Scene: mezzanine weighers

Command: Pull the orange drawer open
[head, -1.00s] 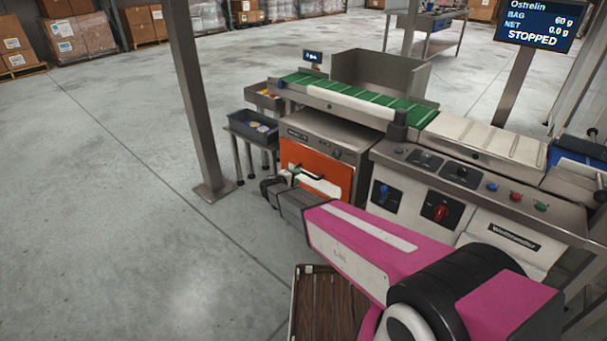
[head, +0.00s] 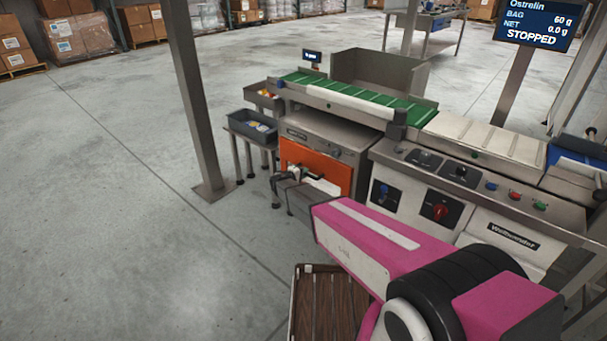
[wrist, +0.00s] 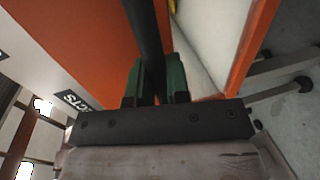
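The orange drawer (head: 309,160) is in the left part of the steel cabinet in the head view. In the wrist view the orange front (wrist: 85,40) carries a white panel and a black label ending in "CTS". My gripper (head: 299,174) is at the drawer front. In the wrist view its green fingers (wrist: 157,82) stand on either side of the dark bar handle (wrist: 146,35), with hardly any gap, and look shut on it. In the head view my gripper hides part of the handle and lower front.
A green belt conveyor (head: 350,102) runs above the cabinet. A dark grey bin (head: 253,126) stands on a small stand to the left. A steel post (head: 188,100) rises left of that. A brown slatted pallet (head: 325,305) lies below my arm. The floor at left is clear.

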